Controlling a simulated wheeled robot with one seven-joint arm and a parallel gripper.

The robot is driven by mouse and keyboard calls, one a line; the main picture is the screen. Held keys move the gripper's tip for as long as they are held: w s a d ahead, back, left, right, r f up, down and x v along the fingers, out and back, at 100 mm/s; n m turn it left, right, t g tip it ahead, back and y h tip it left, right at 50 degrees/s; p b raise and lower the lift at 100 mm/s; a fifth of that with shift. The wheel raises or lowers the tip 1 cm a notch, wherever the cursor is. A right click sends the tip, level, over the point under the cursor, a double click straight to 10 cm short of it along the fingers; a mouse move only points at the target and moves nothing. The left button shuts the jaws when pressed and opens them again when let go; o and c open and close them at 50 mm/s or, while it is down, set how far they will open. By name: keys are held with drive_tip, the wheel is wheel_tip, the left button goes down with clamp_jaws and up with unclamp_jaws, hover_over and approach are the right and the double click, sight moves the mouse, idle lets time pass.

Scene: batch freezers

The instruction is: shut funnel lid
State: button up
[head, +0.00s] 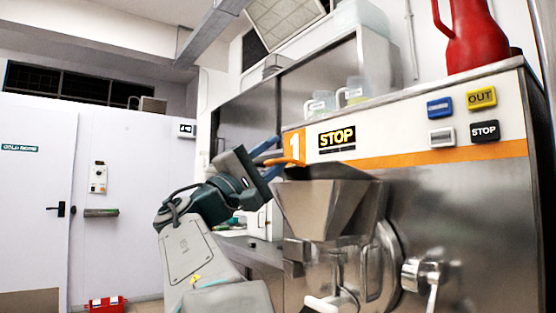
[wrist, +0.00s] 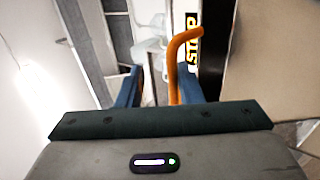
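The steel funnel (head: 325,207) sits on the front of the freezer marked 1. An orange handle (head: 287,161) shows just above its left rim; it also shows in the wrist view (wrist: 182,55) as a bent bar. I see the funnel from below, so its lid and the lid's angle are not clear. My gripper (head: 277,152) is at the upper left of the funnel, its blue fingers pointing at the handle. In the wrist view my gripper (wrist: 158,75) has its fingers apart. The handle's lower end lies between them, close to the right finger; contact cannot be told.
A red jug (head: 470,40) and clear measuring jugs (head: 354,91) stand on top. Buttons (head: 440,108) are on the freezer's right front. A spigot handle (head: 425,275) juts out below right. A red box (head: 106,304) lies on the floor at left.

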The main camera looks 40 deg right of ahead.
drive_tip(key=shift+d+f, duration=0.1)
drive_tip(key=shift+d, duration=0.3)
drive_tip(key=v, duration=1.4)
drive_tip(key=shift+s, duration=0.1)
wheel_tip(320, 180, down, 14)
drive_tip(key=s+n+t+y+p, duration=0.2)
drive_tip(key=n+t+y+p, duration=0.35)
drive_tip(key=y+p, duration=0.9)
drive_tip(key=s+a+f+m+y+p, duration=0.2)
drive_tip(key=s+a+f+y+p, duration=0.1)
drive_tip(key=a+y+p, duration=0.2)
drive_tip(key=s+a+f+m+y+p, duration=0.2)
drive_tip(key=a+y+p, duration=0.3)
drive_tip(key=a+p, duration=0.3)
drive_tip(key=s+a+f+t, duration=0.1)
drive_tip(key=a, duration=0.2)
drive_tip(key=shift+s+f+p, duration=0.15)
drive_tip(key=shift+f+p, duration=0.2)
drive_tip(key=shift+y, duration=0.25)
